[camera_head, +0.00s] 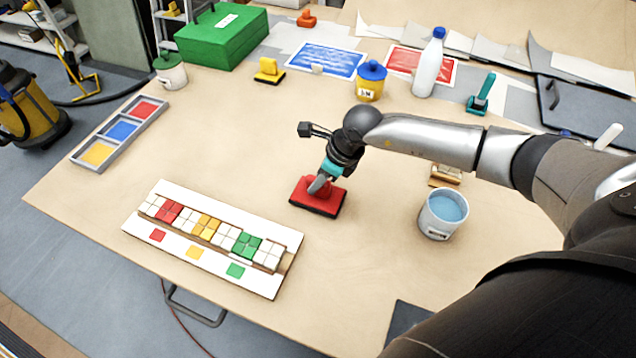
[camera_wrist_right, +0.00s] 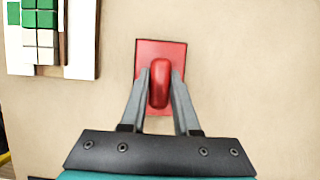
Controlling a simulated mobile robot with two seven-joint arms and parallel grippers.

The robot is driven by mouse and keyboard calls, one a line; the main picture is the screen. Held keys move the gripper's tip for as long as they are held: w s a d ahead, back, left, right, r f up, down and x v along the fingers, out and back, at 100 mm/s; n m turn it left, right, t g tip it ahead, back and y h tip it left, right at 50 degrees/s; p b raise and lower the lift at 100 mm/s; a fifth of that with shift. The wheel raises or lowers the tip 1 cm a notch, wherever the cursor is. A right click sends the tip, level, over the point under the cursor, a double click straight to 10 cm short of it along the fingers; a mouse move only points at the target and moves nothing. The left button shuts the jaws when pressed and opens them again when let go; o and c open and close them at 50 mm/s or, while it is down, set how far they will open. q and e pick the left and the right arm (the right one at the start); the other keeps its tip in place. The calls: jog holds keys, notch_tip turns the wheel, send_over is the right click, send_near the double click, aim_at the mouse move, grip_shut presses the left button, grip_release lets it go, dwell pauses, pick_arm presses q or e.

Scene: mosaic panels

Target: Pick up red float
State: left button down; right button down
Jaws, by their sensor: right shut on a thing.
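The red float (camera_head: 306,196) has a flat rectangular red plate with a dark underside. It sits at the middle of the table, right of the mosaic panel. My right gripper (camera_head: 319,186) comes down on it from above. In the right wrist view, the red float (camera_wrist_right: 176,56) shows its rounded handle between the two grey fingers of my right gripper (camera_wrist_right: 159,84), which is shut on that handle. The float looks to be on or very near the table; I cannot tell if there is a gap. My left gripper is not in view.
A mosaic panel (camera_head: 170,244) with coloured tiles lies left of the float. A bucket of water (camera_head: 437,226) stands to the right. A yellow float (camera_head: 268,72), a yellow pot (camera_head: 371,82) and a white bottle (camera_head: 427,66) stand behind. The table between panel and tray (camera_head: 102,152) is clear.

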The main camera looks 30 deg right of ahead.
notch_tip(320, 180, up, 19)
jog(key=shift+r, duration=0.15)
jog(key=c, duration=1.2)
grip_release()
grip_shut()
